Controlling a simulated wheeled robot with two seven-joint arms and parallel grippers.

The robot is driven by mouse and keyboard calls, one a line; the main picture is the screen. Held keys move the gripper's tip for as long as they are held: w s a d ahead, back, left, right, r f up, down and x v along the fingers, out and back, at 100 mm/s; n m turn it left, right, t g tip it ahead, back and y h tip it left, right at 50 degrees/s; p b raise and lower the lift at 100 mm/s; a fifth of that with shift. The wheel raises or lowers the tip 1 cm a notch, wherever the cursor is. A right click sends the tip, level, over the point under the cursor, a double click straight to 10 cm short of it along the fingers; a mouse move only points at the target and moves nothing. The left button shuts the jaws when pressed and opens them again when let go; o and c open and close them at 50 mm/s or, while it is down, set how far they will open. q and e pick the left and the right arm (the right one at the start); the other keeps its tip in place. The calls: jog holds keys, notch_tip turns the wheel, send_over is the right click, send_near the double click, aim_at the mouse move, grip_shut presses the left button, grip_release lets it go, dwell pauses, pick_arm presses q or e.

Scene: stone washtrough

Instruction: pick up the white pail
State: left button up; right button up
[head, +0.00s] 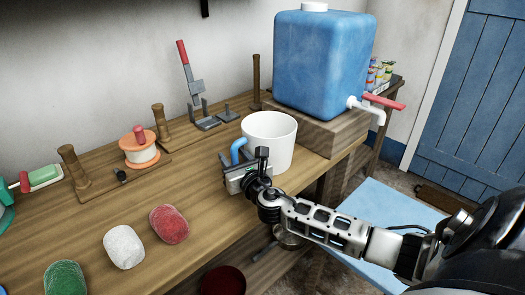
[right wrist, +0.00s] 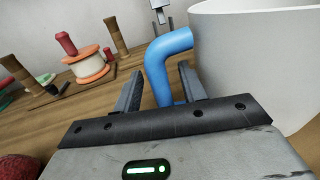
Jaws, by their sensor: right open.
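The white pail (head: 271,139) stands upright on the wooden bench, in front of the blue water tank. Its blue handle (head: 237,150) sticks out on the left side. My right gripper (head: 233,168) is at the handle, with its arm coming in from the right. In the right wrist view the blue handle (right wrist: 165,62) stands between the two open fingers (right wrist: 160,88); the fingers look apart from it. The pail wall (right wrist: 260,60) fills the right side of that view, close beside the right finger. My left gripper is not in view.
The blue tank (head: 320,65) with a white tap (head: 368,108) stands on a wooden block (head: 322,132) behind the pail. Red (head: 169,224), white (head: 124,246) and green (head: 65,279) rounded lumps lie at the front left. A spool (head: 138,148) and a clamp (head: 192,90) stand at the back.

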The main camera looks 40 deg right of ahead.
grip_shut()
jog(key=shift+r, duration=0.15)
